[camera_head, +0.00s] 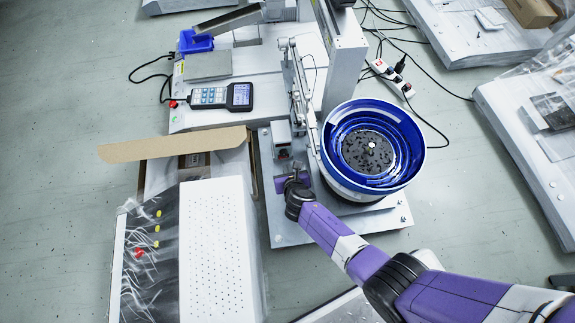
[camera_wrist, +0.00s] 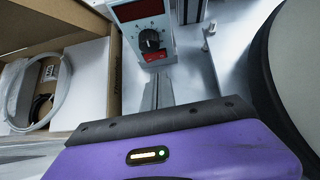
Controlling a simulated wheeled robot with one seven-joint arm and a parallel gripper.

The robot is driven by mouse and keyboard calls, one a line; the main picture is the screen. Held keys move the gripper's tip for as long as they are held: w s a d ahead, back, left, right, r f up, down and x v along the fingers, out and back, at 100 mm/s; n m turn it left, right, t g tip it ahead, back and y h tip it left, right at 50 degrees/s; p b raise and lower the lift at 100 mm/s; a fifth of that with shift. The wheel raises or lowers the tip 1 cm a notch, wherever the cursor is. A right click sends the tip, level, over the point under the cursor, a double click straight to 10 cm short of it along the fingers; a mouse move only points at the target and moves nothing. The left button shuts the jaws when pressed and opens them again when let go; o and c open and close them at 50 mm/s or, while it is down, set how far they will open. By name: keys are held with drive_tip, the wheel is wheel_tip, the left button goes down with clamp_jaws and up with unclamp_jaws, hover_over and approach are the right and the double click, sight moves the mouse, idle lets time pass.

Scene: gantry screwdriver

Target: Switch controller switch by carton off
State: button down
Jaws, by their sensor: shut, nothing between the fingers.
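The controller (camera_wrist: 142,28) is a small grey box with a red display and a black knob (camera_wrist: 149,40). Its red rocker switch (camera_wrist: 154,54) is below the knob; its on or off position is too small to tell. My gripper (camera_wrist: 160,76) is shut and empty, its fingertips just in front of and below the switch; I cannot tell whether they touch it. In the head view the controller (camera_head: 281,133) stands behind my gripper, beside the vibratory bowl. The open carton (camera_wrist: 88,65) is left of the controller.
The blue bowl feeder (camera_head: 346,117) stands close on the right of my arm. The carton's flap (camera_head: 170,145) juts out on the left, near a white perforated box (camera_head: 215,250). A handheld device (camera_head: 222,96) lies on the bench behind.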

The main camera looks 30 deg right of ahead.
drive_tip(key=p+v, duration=0.7)
drive_tip(key=v, duration=0.3)
drive_tip(key=shift+s+d, duration=0.25)
drive_tip(key=shift+s, duration=0.2)
